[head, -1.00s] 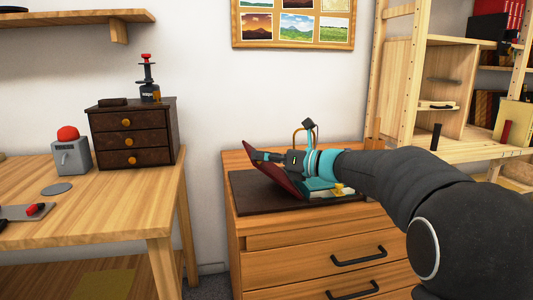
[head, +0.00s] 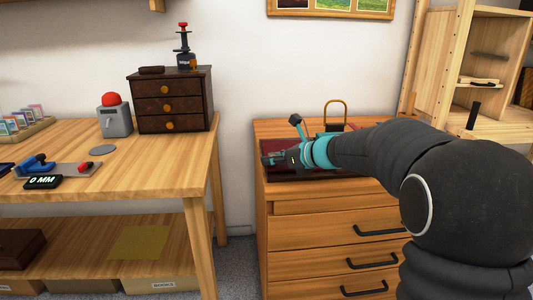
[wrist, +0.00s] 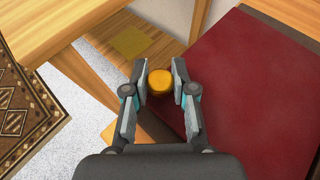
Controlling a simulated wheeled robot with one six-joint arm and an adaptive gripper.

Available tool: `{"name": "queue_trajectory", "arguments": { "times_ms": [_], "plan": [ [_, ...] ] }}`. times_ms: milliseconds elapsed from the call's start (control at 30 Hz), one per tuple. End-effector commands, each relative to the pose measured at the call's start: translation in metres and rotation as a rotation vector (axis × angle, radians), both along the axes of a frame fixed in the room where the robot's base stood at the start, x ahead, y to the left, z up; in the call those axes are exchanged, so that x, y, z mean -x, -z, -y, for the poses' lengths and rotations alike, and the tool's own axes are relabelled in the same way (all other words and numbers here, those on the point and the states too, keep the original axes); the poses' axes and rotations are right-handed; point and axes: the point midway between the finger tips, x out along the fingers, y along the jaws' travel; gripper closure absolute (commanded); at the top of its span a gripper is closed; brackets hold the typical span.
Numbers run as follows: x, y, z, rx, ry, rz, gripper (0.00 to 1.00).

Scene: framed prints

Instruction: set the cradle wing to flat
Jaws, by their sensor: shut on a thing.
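The cradle wing is a dark red panel (wrist: 245,85), filling the right of the wrist view. In the head view a strip of the wing (head: 284,170) shows low under my gripper, lying flat or nearly so; my arm hides most of it. A round yellow knob (wrist: 160,83) is at the wing's left edge. My gripper (head: 268,159) is shut on this knob, with one finger on each side of it in the wrist view.
The cradle stands on a wooden drawer cabinet (head: 325,228). A brass-coloured loop (head: 336,103) rises behind my arm. A wooden workbench (head: 150,165) is to the left, with a floor gap between. A shelf unit (head: 485,70) stands at the right.

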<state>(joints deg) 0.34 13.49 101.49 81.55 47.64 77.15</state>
Motion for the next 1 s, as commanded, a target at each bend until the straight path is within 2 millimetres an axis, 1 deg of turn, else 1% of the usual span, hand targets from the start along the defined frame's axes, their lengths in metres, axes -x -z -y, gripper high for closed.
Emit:
{"name": "queue_trajectory", "arguments": {
  "times_ms": [33, 200, 633, 667, 700, 733, 767, 1000],
  "plan": [
    [0.0003, 0.0046, -0.0002, -0.003, 0.000, -0.003, 1.00],
    [0.0000, 0.0093, 0.0013, -0.004, 0.004, -0.005, 1.00],
    [0.0003, 0.0123, 0.0014, -0.002, 0.002, -0.008, 1.00],
    [0.0003, 0.0124, 0.0013, -0.002, 0.002, -0.008, 0.68],
    [0.0002, 0.0124, 0.0016, -0.002, 0.003, -0.008, 0.58],
    [0.0001, 0.0124, 0.0016, -0.002, 0.003, -0.008, 0.50],
    [0.0000, 0.0122, 0.0018, -0.002, 0.004, -0.007, 0.49],
    [-0.0009, 0.0113, 0.0048, -0.002, 0.009, -0.006, 0.49]
  ]
}}
